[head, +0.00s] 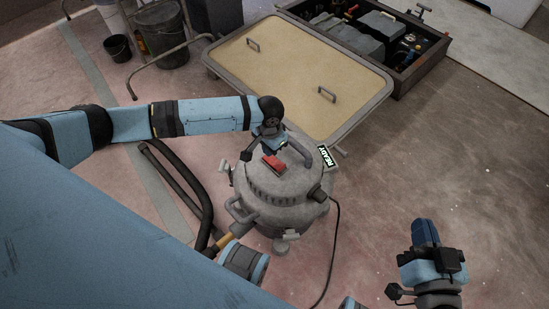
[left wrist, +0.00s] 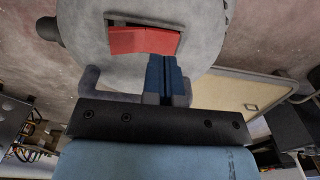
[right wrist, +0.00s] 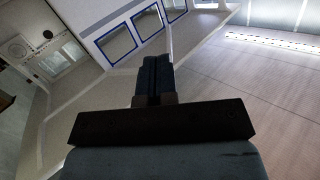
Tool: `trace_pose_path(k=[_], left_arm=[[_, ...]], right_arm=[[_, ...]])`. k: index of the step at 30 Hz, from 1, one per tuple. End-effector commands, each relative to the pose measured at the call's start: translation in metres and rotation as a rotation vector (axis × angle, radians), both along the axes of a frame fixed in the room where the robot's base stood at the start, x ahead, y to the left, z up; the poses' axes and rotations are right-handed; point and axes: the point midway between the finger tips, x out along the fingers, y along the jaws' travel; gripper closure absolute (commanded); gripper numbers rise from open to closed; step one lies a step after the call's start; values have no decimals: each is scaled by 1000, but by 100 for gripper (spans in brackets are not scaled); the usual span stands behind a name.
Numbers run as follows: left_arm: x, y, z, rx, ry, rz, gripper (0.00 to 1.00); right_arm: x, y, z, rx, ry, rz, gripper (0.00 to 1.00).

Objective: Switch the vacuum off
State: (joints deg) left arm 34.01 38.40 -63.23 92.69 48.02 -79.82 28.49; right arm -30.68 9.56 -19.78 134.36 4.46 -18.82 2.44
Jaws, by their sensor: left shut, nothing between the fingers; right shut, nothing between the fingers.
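The vacuum (head: 288,211) is a grey round canister standing on the floor in the middle of the head view. A red rocker switch (head: 273,163) sits on its lid, and the switch also shows in the left wrist view (left wrist: 146,41). My left gripper (head: 280,149) is shut and empty just above the lid, close beside the switch. In the left wrist view its blue fingers (left wrist: 164,70) reach the switch's lower right edge; I cannot tell whether they touch it. My right gripper (head: 424,232) is shut and empty, well right of the vacuum.
A tan-topped cart (head: 285,70) with two handles stands behind the vacuum. An open crate of dark parts (head: 428,68) is at the back right. A black hose (head: 180,190) lies left of the vacuum, and a cable (head: 335,250) runs right. Buckets (head: 160,35) stand back left.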

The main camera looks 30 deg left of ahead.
Motion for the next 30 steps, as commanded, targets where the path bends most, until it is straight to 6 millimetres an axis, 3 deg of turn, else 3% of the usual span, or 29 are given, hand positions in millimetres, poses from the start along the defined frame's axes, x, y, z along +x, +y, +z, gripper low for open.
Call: trace_pose_path(k=[19, 23, 30], left_arm=[[0, 0, 21, 0, 0, 0, 100], [0, 0, 35, 0, -1, 0, 100], [0, 0, 44, 0, 0, 0, 100]], right_arm=[[-16, -22, -46, -132, 214, -29, 100], [-18, -28, -42, -157, 254, -41, 100], [-29, -33, -63, -193, 337, -52, 100]])
